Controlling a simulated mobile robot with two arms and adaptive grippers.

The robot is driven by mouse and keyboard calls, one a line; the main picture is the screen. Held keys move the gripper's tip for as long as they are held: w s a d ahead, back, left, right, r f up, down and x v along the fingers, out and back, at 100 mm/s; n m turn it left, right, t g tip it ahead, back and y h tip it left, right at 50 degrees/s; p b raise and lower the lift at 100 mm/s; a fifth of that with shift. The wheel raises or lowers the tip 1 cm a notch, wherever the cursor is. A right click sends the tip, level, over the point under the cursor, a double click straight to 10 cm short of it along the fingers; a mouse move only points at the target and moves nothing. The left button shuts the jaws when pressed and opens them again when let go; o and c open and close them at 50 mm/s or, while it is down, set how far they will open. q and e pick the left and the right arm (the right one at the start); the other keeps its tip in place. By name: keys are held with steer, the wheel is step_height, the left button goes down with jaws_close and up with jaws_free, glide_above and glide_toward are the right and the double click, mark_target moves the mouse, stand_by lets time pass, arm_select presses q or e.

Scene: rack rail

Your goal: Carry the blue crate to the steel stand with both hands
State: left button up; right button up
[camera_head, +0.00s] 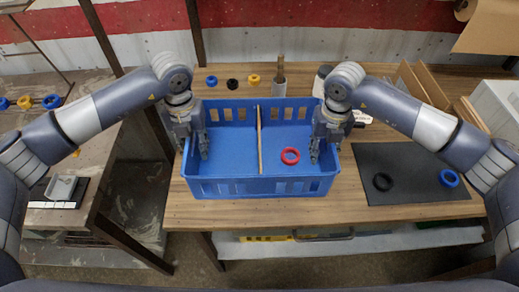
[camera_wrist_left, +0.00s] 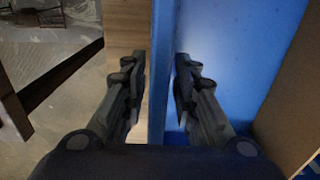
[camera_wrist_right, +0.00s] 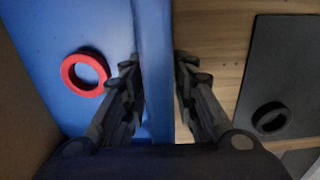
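The blue crate (camera_head: 262,187) stands on the wooden table, split by an upright brown divider (camera_head: 259,130). A red ring (camera_head: 290,156) lies in its right half. My left gripper (camera_head: 203,153) is at the crate's left wall; in the left wrist view its fingers (camera_wrist_left: 160,65) straddle that wall (camera_wrist_left: 163,30), open. My right gripper (camera_head: 314,158) is at the right wall; in the right wrist view its fingers (camera_wrist_right: 157,65) straddle that wall (camera_wrist_right: 152,30), open, with no firm contact visible. I cannot tell for sure which thing is the steel stand; a worn grey-topped bench (camera_head: 95,140) stands at the left.
Small rings and a bottle-like object (camera_head: 279,75) stand behind the crate. A small tray (camera_head: 62,190) sits on the left bench. A gap separates bench and table.

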arm_select(q)
jaws_close()
arm_select(e)
jaws_close()
arm_select(q)
steer(key=shift+w+r, duration=0.1)
steer(key=shift+r, duration=0.1)
arm_select(e)
steer(key=shift+r, duration=0.2)
